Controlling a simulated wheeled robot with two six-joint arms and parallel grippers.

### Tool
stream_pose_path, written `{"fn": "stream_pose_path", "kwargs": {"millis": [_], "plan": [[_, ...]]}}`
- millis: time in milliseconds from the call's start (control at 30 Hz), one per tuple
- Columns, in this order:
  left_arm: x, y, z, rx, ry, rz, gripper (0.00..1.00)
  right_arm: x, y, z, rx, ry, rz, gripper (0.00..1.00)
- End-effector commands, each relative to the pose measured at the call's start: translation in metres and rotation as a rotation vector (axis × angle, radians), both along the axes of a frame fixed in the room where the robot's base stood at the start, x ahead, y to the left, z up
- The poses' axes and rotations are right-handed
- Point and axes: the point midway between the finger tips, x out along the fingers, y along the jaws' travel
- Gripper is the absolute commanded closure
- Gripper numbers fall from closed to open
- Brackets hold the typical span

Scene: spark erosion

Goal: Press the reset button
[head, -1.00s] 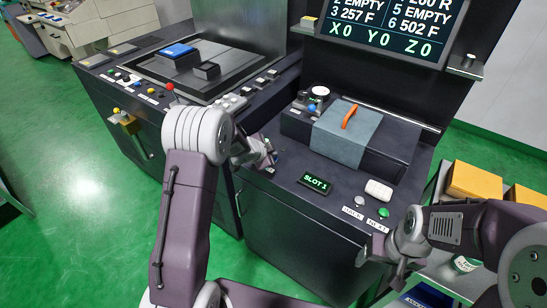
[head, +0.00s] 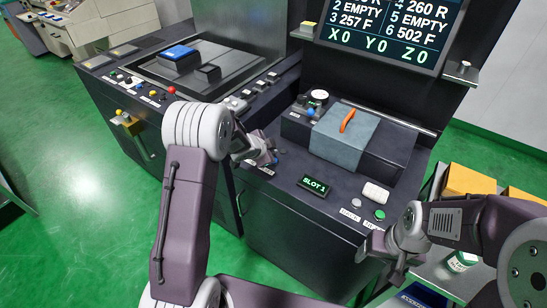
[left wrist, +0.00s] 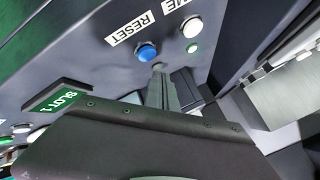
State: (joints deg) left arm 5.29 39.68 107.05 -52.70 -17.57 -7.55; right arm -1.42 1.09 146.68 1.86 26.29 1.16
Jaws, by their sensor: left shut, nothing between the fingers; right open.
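The reset button (left wrist: 146,52) is a round blue button beside a white RESET label (left wrist: 130,29) in the left wrist view. My left gripper (left wrist: 159,68) is shut and empty, its tips just below the blue button in that picture. I cannot tell whether they touch it. In the head view my left gripper (head: 270,157) is over the left part of the dark console, and the reset button is not clearly seen there, seemingly hidden by the gripper. My right gripper (head: 380,257) is open and empty at the console's front right.
A white button (left wrist: 192,27) with a partly cut-off label sits beside the blue one. The console also holds a SLOT 1 display (head: 315,185), a green button (head: 380,215) and a grey block with an orange handle (head: 347,121). A screen (head: 380,30) stands behind.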

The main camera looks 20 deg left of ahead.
Motion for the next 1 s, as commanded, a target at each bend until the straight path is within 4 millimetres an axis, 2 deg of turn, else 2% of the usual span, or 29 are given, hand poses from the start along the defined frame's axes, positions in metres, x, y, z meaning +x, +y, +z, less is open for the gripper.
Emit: {"fn": "stream_pose_path", "kwargs": {"millis": [33, 300, 1000], "plan": [[0.000, 0.000, 0.011, 0.000, 0.000, 0.000, 1.00, 0.000, 0.000, 0.012, 0.000, 0.000, 0.000, 0.26], [0.000, 0.000, 0.036, 0.000, 0.000, 0.000, 1.00, 0.000, 0.000, 0.038, 0.000, 0.000, 0.000, 0.26], [0.000, 0.000, 0.035, 0.000, 0.000, 0.000, 1.00, 0.000, 0.000, 0.036, 0.000, 0.000, 0.000, 0.26]]}}
